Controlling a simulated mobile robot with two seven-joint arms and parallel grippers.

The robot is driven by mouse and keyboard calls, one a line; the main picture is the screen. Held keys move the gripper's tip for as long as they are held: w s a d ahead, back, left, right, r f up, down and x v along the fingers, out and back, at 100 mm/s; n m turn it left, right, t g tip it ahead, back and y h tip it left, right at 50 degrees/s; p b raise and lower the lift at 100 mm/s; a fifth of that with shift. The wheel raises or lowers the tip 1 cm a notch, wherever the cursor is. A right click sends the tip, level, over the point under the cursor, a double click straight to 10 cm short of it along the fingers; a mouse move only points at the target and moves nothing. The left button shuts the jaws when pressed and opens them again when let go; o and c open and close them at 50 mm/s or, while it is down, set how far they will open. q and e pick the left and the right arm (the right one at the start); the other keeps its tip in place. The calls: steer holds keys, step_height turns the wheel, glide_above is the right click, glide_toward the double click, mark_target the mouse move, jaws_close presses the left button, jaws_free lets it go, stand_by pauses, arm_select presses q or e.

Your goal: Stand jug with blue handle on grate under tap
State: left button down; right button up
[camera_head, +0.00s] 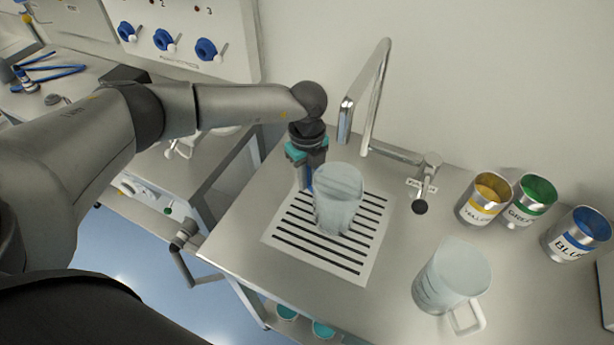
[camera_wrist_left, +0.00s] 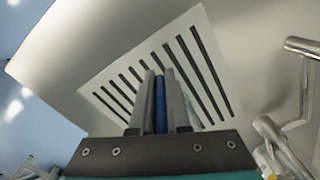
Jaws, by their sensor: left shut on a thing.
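The clear jug (camera_head: 338,200) is over the slotted grate (camera_head: 278,236), roughly upright. I cannot tell whether its base touches the grate. My left gripper (camera_head: 307,180) is shut on the jug's blue handle, at the jug's left side. In the left wrist view the blue handle (camera_wrist_left: 160,104) shows between the two grey fingers (camera_wrist_left: 160,100), with the grate (camera_wrist_left: 205,28) beyond them. The jug's body is mostly hidden there. The tap (camera_head: 380,85) arches over the bench, its spout end above and behind the jug in the head view. My right gripper is out of view.
A second jug with a white handle (camera_head: 450,280) stands right of the grate. Tins labelled yellow (camera_head: 482,203), green (camera_head: 528,205) and blue (camera_head: 577,238) stand at the back right. The bench (camera_head: 235,245) is clear left of the grate.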

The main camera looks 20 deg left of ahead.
arm_select(q)
steer(key=c, duration=1.3)
jaws_free()
steer(key=shift+f, duration=0.15)
steer(key=o, duration=0.4)
step_height(320, 180, up, 12)
steer(key=shift+r, duration=0.2)
